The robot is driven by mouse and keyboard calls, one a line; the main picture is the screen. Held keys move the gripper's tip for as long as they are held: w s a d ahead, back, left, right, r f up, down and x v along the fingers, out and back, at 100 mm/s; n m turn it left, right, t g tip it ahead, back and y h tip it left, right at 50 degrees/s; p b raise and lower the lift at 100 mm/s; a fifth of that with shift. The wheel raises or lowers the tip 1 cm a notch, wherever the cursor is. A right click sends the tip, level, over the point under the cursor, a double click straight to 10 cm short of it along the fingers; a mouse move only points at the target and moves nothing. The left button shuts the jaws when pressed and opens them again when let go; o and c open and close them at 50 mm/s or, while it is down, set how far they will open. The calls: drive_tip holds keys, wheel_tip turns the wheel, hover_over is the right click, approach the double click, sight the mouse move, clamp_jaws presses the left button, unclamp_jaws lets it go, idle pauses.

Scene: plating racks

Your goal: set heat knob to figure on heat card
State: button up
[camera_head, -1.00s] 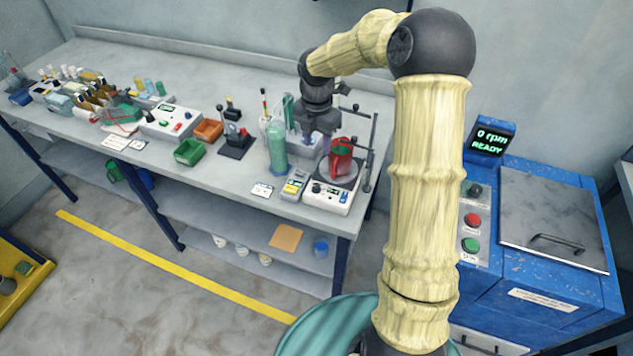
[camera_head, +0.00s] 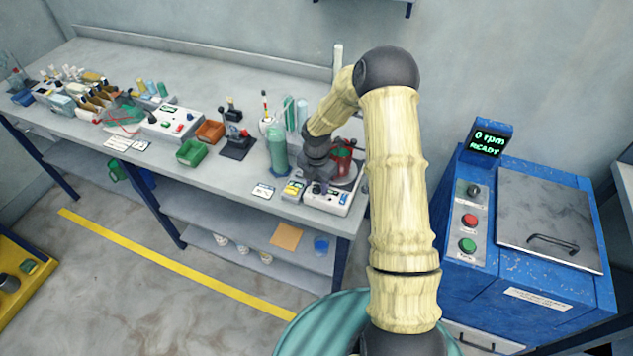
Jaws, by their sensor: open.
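The white hotplate (camera_head: 338,204) stands at the right end of the bench, with a round plate and a red vessel (camera_head: 342,158) on top. Its front panel carries knobs, and my wrist covers part of it. A small white card (camera_head: 263,190) with dark print lies on the bench left of the hotplate; I cannot read it and cannot tell whether it is the heat card. My gripper (camera_head: 319,186) is open, pointing down at the left part of the hotplate's front panel. I cannot tell whether it touches a knob.
A yellow-faced meter (camera_head: 293,187) stands close left of the hotplate, and a green cylinder (camera_head: 277,150) behind it. Green (camera_head: 191,152) and orange (camera_head: 210,131) bins sit farther left. A blue machine (camera_head: 530,230) stands to the right.

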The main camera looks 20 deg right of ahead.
drive_tip(key=shift+f, duration=0.2)
drive_tip(key=shift+c, duration=0.4)
clamp_jaws()
